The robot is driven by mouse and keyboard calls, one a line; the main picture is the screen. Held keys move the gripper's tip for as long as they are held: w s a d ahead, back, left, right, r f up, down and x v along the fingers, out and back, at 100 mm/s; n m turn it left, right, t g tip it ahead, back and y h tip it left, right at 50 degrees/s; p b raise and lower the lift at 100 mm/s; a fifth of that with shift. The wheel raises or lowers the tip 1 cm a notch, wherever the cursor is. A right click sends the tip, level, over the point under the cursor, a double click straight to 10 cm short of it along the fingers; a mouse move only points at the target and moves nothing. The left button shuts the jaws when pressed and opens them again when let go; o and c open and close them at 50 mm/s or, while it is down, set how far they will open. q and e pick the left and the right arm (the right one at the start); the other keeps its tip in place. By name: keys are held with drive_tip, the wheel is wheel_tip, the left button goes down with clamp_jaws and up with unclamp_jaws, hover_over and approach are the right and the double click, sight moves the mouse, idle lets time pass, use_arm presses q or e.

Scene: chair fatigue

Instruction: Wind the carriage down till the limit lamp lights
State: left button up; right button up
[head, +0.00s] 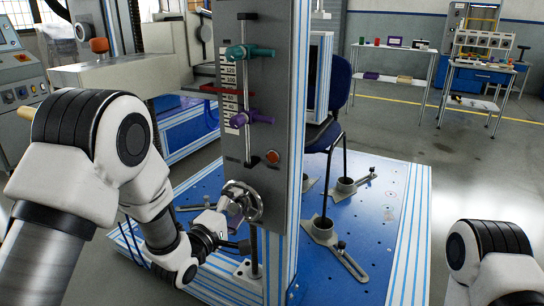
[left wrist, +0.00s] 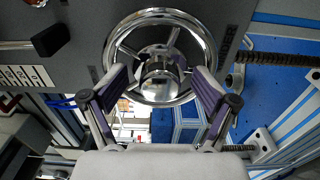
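The chrome handwheel (head: 243,199) is low on the front of the grey upright panel (head: 275,60). In the left wrist view the handwheel (left wrist: 160,18) shows face-on with spokes and a round hub. My left gripper (head: 231,208) is at the wheel, its fingers (left wrist: 161,80) spread on either side of the hub, overlapping the lower rim. I cannot tell whether they touch it. The red pointer bar (head: 222,90) crosses the number scale (head: 230,73), between a teal clamp (head: 249,52) and a purple clamp (head: 252,118). The orange-red lamp (head: 271,157) looks dull.
A blue perforated base plate (head: 375,215) with bolted clamp feet spreads around the upright. A dark blue chair (head: 339,85) stands behind it. My right forearm shows at the lower right. Tables (head: 392,48) with parts stand far back, with open floor before them.

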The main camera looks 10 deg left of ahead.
use_arm(q)
drive_tip(key=shift+r, duration=0.1)
drive_tip(key=shift+v, duration=2.65)
drive_tip(key=m, duration=0.5)
drive_tip(key=shift+m, duration=1)
drive_tip(key=m, duration=0.3)
drive_tip(key=shift+b, duration=0.3)
